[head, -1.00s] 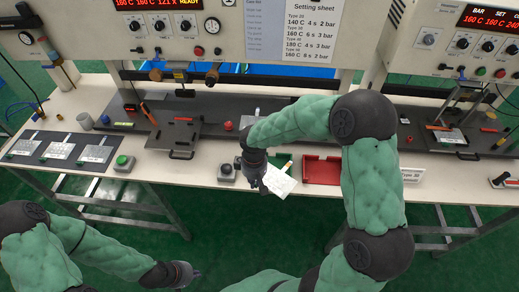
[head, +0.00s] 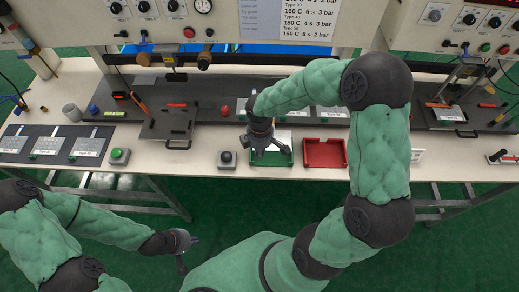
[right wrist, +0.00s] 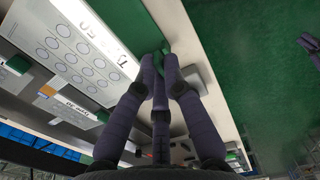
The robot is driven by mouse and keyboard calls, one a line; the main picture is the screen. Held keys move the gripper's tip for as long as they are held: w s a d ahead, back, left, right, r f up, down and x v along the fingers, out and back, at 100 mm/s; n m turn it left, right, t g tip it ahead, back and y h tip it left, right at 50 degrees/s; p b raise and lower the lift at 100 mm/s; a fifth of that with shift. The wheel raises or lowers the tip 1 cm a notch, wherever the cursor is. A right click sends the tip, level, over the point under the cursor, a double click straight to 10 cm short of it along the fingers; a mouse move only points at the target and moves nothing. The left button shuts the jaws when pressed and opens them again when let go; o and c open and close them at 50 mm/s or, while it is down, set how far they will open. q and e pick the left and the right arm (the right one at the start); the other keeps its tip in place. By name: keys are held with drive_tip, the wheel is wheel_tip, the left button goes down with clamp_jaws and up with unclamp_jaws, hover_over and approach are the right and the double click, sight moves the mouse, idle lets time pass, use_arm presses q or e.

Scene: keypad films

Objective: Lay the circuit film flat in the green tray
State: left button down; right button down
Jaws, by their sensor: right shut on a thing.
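The circuit film is a white sheet with rows of printed circles, seen large in the right wrist view (right wrist: 75,45). In the head view only a pale part of it (head: 284,135) shows behind my right gripper (head: 268,152). The film is at the green tray (head: 284,160), which is partly hidden by the gripper; it looks nearly level, but I cannot tell whether it rests on the tray floor. My right gripper is shut on the film's near edge, its fingertips (right wrist: 160,62) close together. My left gripper (head: 190,250) is open and empty, away from the table.
A red tray (head: 325,154) stands right of the green tray. A black-button box (head: 227,160) is on the left, with a green-button box (head: 119,156) further left. Several other films lie on a dark mat (head: 15,145). A press plate (head: 170,124) stands behind.

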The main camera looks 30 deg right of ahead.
sight(260, 167)
drive_tip(key=shift+f+b, duration=3.1)
drive_tip(key=shift+f, duration=1)
drive_tip(key=shift+f, duration=0.35)
drive_tip(key=c, duration=1.3)
unclamp_jaws()
drive_tip(key=shift+o, duration=0.2)
drive_tip(key=shift+r, duration=0.15)
drive_tip(key=shift+w+r, duration=0.1)
drive_tip(key=shift+r, duration=0.2)
drive_tip(key=r, duration=1.1)
drive_tip(key=shift+s, duration=0.2)
